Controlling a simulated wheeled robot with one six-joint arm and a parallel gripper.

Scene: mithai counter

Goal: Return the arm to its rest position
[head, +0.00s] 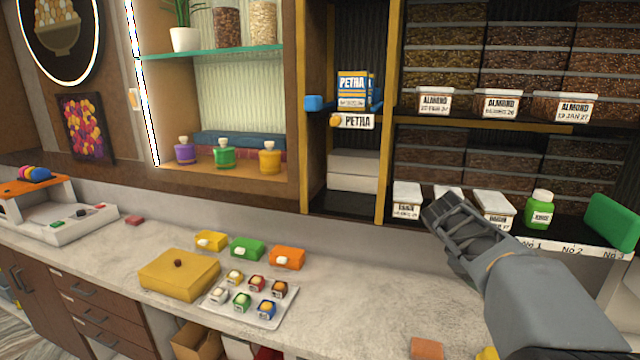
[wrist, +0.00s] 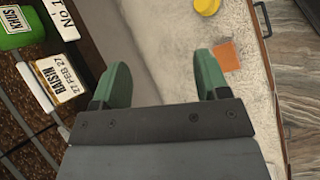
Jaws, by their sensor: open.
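My gripper (head: 447,214) is raised over the right part of the counter in the head view, in front of the lower shelf and hiding part of its white-lidded boxes. In the wrist view my gripper (wrist: 163,86) shows two green fingers set wide apart, with nothing between them. The stone counter (wrist: 172,50) lies below the fingers.
Close to the arm are a raisin box (wrist: 52,80), a green jar (head: 540,209) and a green box (head: 612,222) on the lower shelf. An orange block (head: 427,348) lies near the front edge. A tray (head: 218,298) of small jars stands mid-counter.

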